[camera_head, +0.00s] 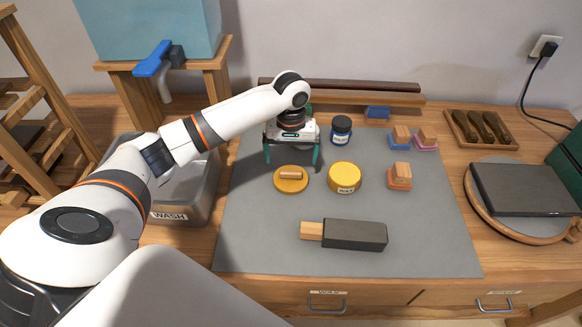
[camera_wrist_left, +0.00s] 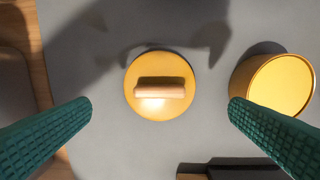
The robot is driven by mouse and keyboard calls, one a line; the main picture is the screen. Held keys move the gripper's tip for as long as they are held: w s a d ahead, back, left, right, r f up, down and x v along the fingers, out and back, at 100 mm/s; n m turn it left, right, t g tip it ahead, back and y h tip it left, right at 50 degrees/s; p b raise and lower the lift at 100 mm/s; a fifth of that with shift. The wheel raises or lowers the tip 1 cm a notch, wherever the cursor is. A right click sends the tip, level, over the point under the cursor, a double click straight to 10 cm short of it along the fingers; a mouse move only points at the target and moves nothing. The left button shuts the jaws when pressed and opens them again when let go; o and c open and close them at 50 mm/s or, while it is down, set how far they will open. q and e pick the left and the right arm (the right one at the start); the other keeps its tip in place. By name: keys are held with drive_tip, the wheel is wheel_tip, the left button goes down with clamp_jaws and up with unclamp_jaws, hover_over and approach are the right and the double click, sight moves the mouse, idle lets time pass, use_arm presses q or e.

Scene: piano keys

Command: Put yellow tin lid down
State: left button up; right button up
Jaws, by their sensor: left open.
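The yellow tin lid (camera_head: 291,186) lies flat on the grey mat, with a wooden bar handle across its top. It also shows in the left wrist view (camera_wrist_left: 160,108), between and beyond my fingers. The yellow tin (camera_head: 344,180) stands on the mat just right of the lid, and part of it shows in the left wrist view (camera_wrist_left: 278,84). My left gripper (camera_head: 292,165) is open and empty, with its green fingers above and behind the lid. The fingers are apart from the handle. My right gripper is not in view.
A dark block with a wooden end (camera_head: 355,235) lies in front. A dark-lidded jar (camera_head: 341,131) and several small wooden-topped blocks (camera_head: 400,178) stand behind and to the right. The WASH bin (camera_head: 185,190) is at left. The front left of the mat (camera_head: 255,240) is clear.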

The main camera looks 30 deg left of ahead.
sight(291, 172)
use_arm(q)
wheel_tip(291, 172, up, 5)
drive_tip(key=shift+f, duration=0.1)
idle(0.6)
